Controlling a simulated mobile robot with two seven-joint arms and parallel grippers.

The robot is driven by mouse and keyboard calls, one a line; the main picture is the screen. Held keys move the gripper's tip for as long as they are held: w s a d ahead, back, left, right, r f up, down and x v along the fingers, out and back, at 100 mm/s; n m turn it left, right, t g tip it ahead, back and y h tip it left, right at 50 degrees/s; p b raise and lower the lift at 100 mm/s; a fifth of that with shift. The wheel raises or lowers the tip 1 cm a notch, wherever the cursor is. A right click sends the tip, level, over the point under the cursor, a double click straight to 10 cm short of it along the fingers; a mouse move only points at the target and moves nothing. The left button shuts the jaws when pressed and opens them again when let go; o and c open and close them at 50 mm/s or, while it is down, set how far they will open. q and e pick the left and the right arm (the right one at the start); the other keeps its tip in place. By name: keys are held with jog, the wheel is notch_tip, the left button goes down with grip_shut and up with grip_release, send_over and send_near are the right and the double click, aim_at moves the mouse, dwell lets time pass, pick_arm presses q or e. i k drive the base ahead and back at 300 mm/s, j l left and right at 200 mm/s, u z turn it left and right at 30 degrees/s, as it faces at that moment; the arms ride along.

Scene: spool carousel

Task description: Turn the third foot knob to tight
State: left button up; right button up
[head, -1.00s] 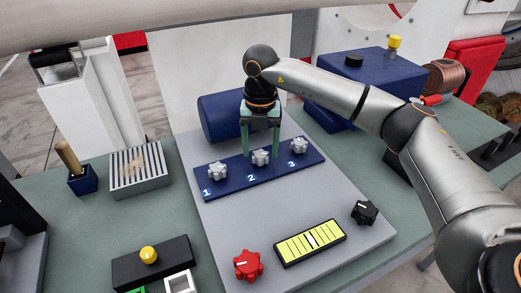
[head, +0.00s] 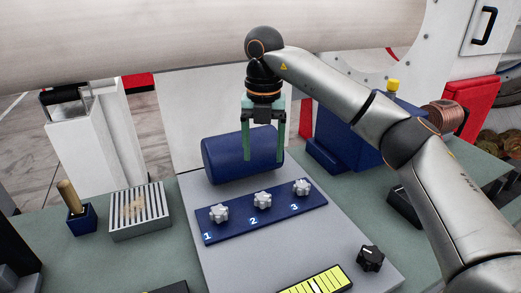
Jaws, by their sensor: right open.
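The third foot knob (head: 301,187) is a light grey star-shaped knob at the right end of a blue strip (head: 284,212) marked 1, 2, 3. The second knob (head: 262,200) sits in the middle and the first knob (head: 218,213) at the left. My right gripper (head: 264,160) is open and empty, pointing down, above and behind the strip, in front of the blue cylinder. Its fingers are apart from all three knobs, up and left of the third. My left gripper is not in view.
A blue cylinder (head: 222,160) lies behind the strip. A slatted box (head: 140,212) and a small blue holder (head: 81,220) stand left. A blue box (head: 340,147) stands behind right.

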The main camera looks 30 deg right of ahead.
aim_at(302, 188)
jog(key=k, duration=1.5)
